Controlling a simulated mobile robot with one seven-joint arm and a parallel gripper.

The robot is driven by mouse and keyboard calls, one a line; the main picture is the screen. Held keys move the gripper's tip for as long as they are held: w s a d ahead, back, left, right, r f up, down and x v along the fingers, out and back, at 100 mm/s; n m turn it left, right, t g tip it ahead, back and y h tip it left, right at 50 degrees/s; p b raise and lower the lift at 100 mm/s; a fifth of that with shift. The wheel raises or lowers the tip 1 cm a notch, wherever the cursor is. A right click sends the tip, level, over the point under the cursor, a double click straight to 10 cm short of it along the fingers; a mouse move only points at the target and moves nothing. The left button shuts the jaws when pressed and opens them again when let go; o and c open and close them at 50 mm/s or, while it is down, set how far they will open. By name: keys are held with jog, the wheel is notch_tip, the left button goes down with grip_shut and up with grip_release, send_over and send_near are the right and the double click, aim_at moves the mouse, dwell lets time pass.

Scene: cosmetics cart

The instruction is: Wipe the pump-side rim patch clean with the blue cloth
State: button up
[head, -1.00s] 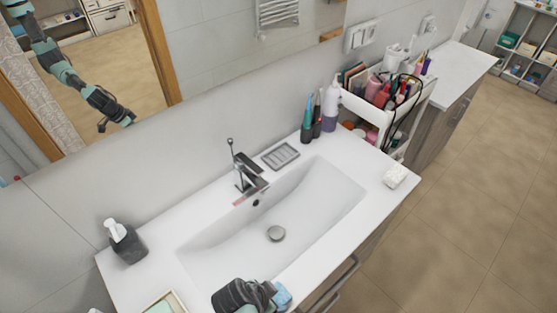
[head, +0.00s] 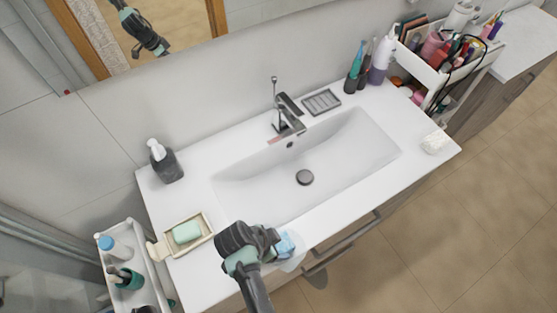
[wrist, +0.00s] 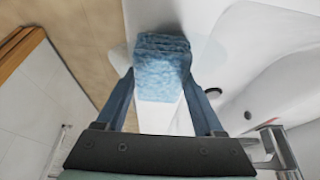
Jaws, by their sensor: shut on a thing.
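My gripper (head: 272,243) is shut on the blue cloth (head: 286,244), at the front rim of the white sink counter (head: 335,222). In the wrist view the folded cloth (wrist: 162,66) sits between the two finger tips. A pale, see-through patch (head: 293,264) shows around the cloth at the front edge; it also shows in the wrist view (wrist: 206,56). I cannot tell whether the cloth touches the surface. A small pinkish mark (head: 277,140) lies on the rim beside the faucet (head: 289,118). The dark pump bottle (head: 166,164) stands at the back left.
A soap dish (head: 202,244) with green soap stands left of my gripper. A white side cart (head: 152,272) holds bottles at lower left. A white crumpled item (head: 434,143) lies at the right end. The basin (head: 345,160) is empty.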

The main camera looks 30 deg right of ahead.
notch_tip(320, 180, up, 6)
jog(key=p, duration=0.4)
jog(key=shift+r+p, duration=0.15)
jog(key=shift+p, duration=0.25)
